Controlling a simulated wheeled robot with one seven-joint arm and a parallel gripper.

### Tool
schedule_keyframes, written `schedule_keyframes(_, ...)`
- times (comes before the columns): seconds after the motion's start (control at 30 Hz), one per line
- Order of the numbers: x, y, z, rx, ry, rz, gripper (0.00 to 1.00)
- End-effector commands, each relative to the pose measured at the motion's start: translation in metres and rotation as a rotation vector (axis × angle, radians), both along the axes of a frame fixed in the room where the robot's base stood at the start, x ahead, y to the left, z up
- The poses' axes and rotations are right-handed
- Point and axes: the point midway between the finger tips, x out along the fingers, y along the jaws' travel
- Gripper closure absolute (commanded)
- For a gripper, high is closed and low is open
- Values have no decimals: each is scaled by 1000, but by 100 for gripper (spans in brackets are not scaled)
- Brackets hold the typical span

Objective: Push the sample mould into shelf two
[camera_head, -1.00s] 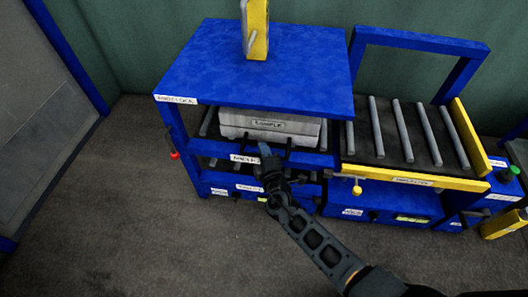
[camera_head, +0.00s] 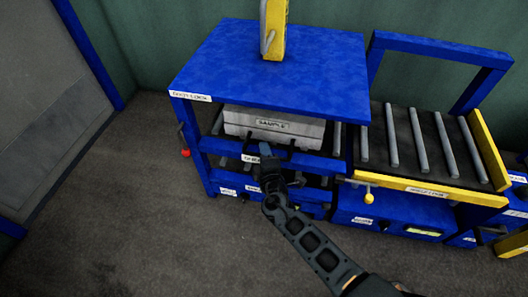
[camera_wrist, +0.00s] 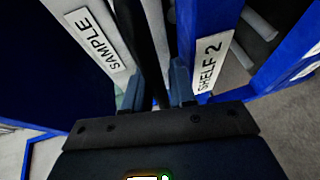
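The sample mould (camera_head: 275,126), a pale grey block labelled SAMPLE, sits on the rollers of the shelf below the blue top. Its dark handle (camera_head: 289,145) shows at the front. In the wrist view the mould's SAMPLE label (camera_wrist: 96,40) is at upper left. The shelf's front label, SHELF 2 (camera_wrist: 208,65), is to the right. My gripper (camera_head: 266,150) is at the mould's front, over the shelf's front edge. In the wrist view my gripper (camera_wrist: 158,88) has its fingers apart, with a dark bar between or just beyond them. Contact with the mould cannot be told.
The blue rack's top (camera_head: 270,65) overhangs the mould, with a yellow post (camera_head: 273,30) on it. A roller conveyor (camera_head: 415,145) with a blue frame stands at right. A red knob (camera_head: 185,153) sticks out at left. The floor in front (camera_head: 140,220) is clear.

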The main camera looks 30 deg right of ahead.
Motion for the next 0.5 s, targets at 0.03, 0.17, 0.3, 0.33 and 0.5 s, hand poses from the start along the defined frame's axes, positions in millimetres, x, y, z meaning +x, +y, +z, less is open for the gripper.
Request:
schedule_keyframes(0.03, -5, 2, 2, -1, 1, 2, 75)
schedule_keyframes(0.17, -23, 9, 6, -1, 2, 3, 75)
schedule_keyframes(0.3, -45, 17, 9, 0, 3, 5, 75)
schedule_keyframes(0.33, -49, 19, 10, 1, 3, 4, 75)
schedule_keyframes(0.5, -65, 25, 13, 0, 2, 4, 75)
